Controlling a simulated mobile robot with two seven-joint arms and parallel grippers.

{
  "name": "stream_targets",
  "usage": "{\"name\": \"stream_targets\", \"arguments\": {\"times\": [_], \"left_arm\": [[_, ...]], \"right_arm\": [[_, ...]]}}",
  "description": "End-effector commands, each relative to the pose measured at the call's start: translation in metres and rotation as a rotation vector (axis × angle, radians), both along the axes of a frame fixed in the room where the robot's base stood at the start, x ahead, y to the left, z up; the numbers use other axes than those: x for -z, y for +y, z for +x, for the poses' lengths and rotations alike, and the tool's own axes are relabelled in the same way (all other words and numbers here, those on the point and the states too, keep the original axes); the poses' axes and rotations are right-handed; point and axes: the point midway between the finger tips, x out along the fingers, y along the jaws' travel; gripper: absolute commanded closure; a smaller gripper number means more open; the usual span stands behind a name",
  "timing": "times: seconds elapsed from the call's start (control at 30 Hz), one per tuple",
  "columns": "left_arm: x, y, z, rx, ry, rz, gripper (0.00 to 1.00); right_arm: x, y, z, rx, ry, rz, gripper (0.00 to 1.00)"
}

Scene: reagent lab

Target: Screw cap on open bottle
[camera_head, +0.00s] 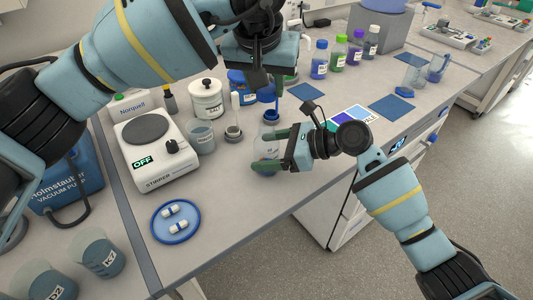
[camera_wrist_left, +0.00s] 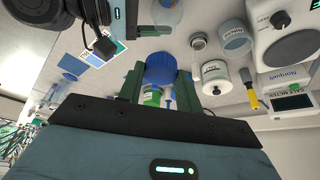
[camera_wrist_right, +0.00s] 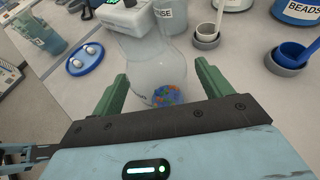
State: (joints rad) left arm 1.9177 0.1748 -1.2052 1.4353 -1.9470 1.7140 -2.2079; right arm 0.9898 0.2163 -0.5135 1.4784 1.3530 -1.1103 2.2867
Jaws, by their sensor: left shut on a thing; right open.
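A clear bottle (camera_head: 264,147) stands on the bench in the head view. In the right wrist view its rounded body (camera_wrist_right: 158,62) appears between the fingers, with a multicoloured patch low on it. My right gripper (camera_head: 271,151) is open, with its fingers on either side of the bottle; contact cannot be told. My left gripper (camera_head: 268,84) is above and behind the bottle. It is shut on a blue cap (camera_wrist_left: 160,68), seen between its fingers in the left wrist view. The cap cannot be clearly made out in the head view. The bottle's mouth is not clearly visible.
A stirrer (camera_head: 155,150), a beaker (camera_head: 200,138) and a white jar (camera_head: 206,99) stand left of the bottle. A blue dish (camera_head: 176,222) holds two white pieces. Several small bottles (camera_head: 338,52) stand at the back.

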Motion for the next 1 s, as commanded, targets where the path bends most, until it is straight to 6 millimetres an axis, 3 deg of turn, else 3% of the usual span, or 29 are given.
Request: {"name": "stream_targets", "arguments": {"times": [0.2,0.6,1.0], "left_arm": [[0.000,0.000,0.000,0.000,0.000,0.000,0.86],[0.000,0.000,0.000,0.000,0.000,0.000,0.86],[0.000,0.000,0.000,0.000,0.000,0.000,0.86]], "right_arm": [[0.007,0.018,0.005,0.000,0.000,0.001,0.22],[0.009,0.022,0.005,0.000,0.000,0.000,0.22],[0.009,0.022,0.005,0.000,0.000,0.000,0.74]]}}
